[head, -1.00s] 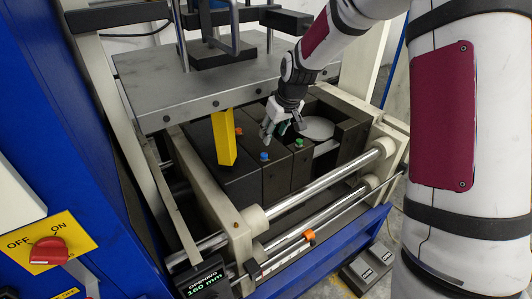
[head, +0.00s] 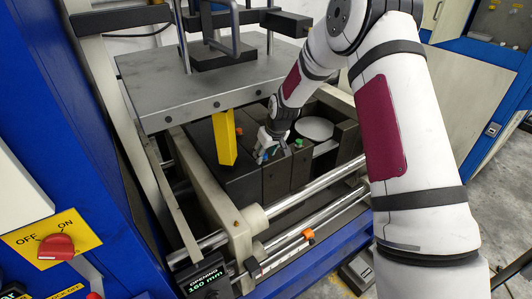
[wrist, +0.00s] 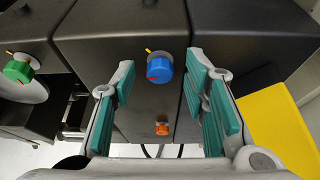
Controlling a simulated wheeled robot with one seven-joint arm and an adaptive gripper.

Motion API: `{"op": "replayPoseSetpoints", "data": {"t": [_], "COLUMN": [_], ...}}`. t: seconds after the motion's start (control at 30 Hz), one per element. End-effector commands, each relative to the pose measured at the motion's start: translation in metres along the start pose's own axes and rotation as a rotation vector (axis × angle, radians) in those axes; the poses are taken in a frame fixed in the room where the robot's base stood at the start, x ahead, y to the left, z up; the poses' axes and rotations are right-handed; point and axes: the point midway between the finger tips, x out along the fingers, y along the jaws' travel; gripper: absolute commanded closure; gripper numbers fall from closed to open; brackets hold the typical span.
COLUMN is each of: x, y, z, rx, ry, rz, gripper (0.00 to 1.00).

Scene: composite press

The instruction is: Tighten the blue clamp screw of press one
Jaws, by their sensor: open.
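The blue clamp screw (wrist: 158,68) is a round blue knob with a red mark on a grey collar, set in the dark top of a press block. In the wrist view it sits ahead of and between the open fingers of my gripper (wrist: 160,95), apart from both teal pads. In the head view my gripper (head: 270,150) is low over the dark blocks at the blue screw (head: 262,157), which it partly hides. A yellow pointer (wrist: 151,51) lies beside the knob in the wrist view.
A green knob (wrist: 18,70) is on the neighbouring block and an orange knob (wrist: 162,128) is nearer my wrist. A yellow bar (head: 223,138) stands close to my gripper. The grey upper plate (head: 205,95) hangs above. The display (head: 204,279) reads opening 160 mm.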

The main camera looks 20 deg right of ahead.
Motion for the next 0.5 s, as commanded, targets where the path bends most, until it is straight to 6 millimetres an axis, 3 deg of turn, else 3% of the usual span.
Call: {"op": "replayPoseSetpoints", "data": {"t": [0.1, 0.3, 0.5], "x": [-0.0001, -0.0002, -0.0002], "y": [0.0, 0.0, -0.0002], "z": [-0.0001, -0.0001, -0.0001], "rx": [0.0, 0.0, 0.004], "ry": [0.0, 0.0, 0.0], "rz": [0.0, 0.0, 0.002], "gripper": [0.59, 1.0, 1.0]}}
